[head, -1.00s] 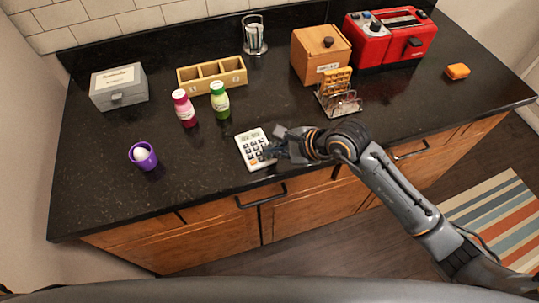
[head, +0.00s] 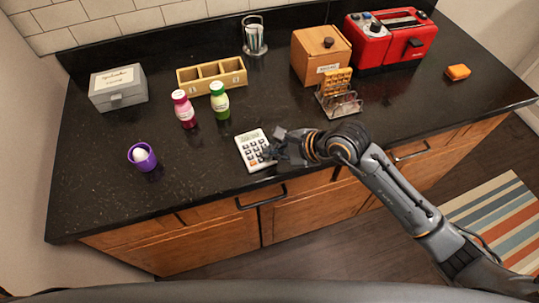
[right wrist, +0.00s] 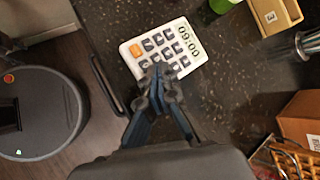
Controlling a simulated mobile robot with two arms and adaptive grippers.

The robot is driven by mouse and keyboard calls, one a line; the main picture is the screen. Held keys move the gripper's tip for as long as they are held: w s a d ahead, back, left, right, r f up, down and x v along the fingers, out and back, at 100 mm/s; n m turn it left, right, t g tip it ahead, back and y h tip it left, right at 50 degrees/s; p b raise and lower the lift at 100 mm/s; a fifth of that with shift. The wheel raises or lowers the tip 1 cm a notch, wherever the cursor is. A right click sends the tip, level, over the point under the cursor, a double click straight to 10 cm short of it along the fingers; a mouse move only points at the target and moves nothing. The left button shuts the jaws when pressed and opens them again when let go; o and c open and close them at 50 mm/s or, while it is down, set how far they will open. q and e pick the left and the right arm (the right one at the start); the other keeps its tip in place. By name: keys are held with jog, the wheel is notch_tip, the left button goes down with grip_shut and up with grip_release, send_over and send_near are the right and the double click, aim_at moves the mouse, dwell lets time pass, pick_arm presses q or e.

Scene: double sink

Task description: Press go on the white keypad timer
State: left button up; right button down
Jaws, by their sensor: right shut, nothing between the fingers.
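The white keypad timer (head: 249,141) lies flat on the black counter near its front edge, with dark keys and one orange key. It also shows in the right wrist view (right wrist: 150,68), where the orange key (right wrist: 135,50) is in plain sight and the display (right wrist: 188,41) shows digits that I cannot read surely. My right gripper (head: 271,152) is shut and empty at the keypad's right side. In the right wrist view its fingertips (right wrist: 158,80) cover some keys along the near edge. I cannot tell whether they touch. My left gripper is not in view.
A purple cup (head: 143,158) with a white egg stands left. A pink bottle (head: 184,111) and a green bottle (head: 220,103) stand behind the keypad. A toast rack (head: 345,104) stands right of my gripper. The counter between the cup and keypad is clear.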

jog(key=shift+r+p, duration=0.35)
jog(key=shift+r, duration=0.4)
jog(key=shift+r+p, duration=1.45)
jog(key=shift+r, duration=1.05)
